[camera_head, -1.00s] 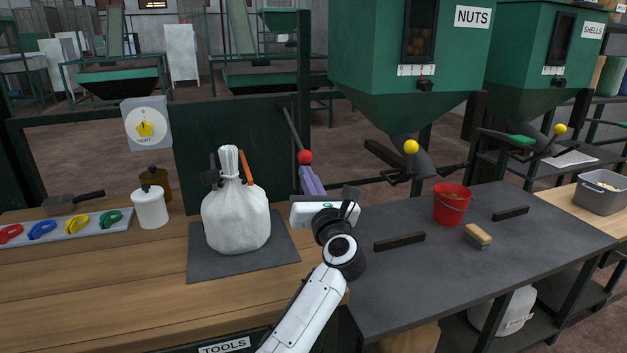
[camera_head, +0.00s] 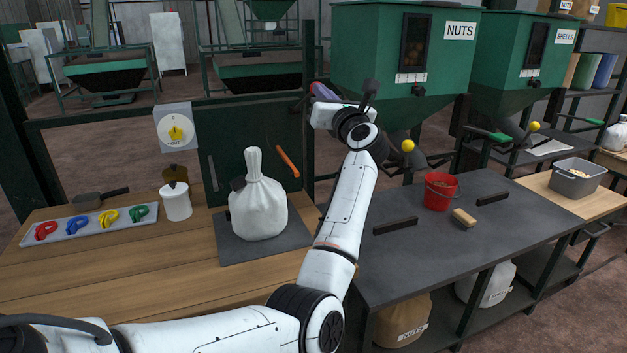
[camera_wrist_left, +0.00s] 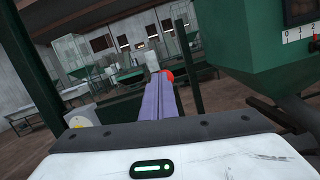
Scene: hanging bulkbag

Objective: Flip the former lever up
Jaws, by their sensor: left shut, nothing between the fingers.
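The former lever's red ball (camera_wrist_left: 168,75) shows in the left wrist view, just past the tips of my left gripper's purple fingers. The ball looks close to the tips; I cannot tell if they touch. My left gripper (camera_head: 319,91) is shut and empty, raised in front of the right post of the dark green panel (camera_head: 245,130). Its fingers also show in the left wrist view (camera_wrist_left: 160,98), side by side and pointing away. In the head view, my gripper and wrist hide most of the lever, so its angle is unclear. My right gripper is out of view.
A tied white bag (camera_head: 258,205) stands on a dark mat below the panel. An orange handle (camera_head: 287,161) is on the panel. The green NUTS hopper (camera_head: 400,50) is close right of my wrist, with a yellow-balled lever (camera_head: 408,146) below. A red bucket (camera_head: 440,190) stands on the dark table.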

